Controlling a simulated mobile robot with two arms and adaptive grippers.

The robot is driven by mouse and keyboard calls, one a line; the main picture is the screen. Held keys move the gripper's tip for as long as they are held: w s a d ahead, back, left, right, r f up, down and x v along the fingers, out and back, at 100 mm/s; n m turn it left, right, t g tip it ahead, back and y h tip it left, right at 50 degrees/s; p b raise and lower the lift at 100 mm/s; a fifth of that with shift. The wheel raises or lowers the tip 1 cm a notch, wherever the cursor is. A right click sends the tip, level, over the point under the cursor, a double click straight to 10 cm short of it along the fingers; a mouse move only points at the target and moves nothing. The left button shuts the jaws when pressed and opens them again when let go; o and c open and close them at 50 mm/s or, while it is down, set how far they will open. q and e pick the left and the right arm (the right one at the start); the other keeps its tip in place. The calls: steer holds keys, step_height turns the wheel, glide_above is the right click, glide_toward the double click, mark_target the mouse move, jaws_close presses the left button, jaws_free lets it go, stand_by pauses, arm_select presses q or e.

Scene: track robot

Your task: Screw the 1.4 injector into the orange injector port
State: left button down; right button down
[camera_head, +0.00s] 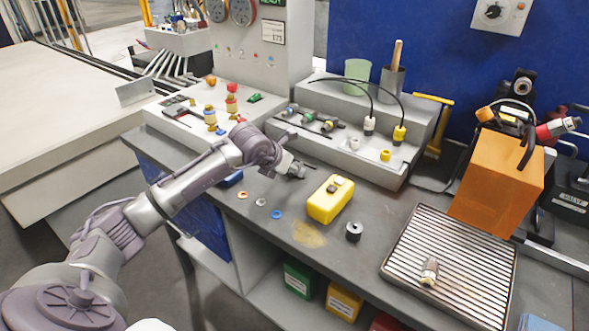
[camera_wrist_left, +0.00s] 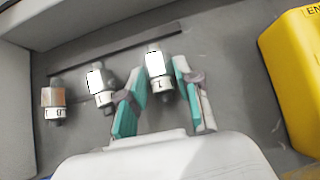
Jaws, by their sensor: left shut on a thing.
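Each has a white band with a label too small to read surely. My left gripper (camera_wrist_left: 160,80) has its teal fingers shut on the right grey injector. In the head view my left gripper (camera_head: 296,169) is low at the worktop, left of the yellow box; it hides the injectors there. I cannot make out an orange injector port for sure. My right gripper is not in view.
The yellow box (camera_head: 330,199) stands close right of my gripper. Behind is a raised grey rack (camera_head: 345,150) with cables and connectors. An orange box (camera_head: 497,185) and a ribbed tray (camera_head: 460,250) with a metal fitting (camera_head: 429,271) are at right. Small rings lie in front.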

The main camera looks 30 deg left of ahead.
arm_select(q)
steer(key=shift+r, duration=0.1)
steer(key=shift+r+p, duration=1.85)
steer(key=shift+r, duration=1.6)
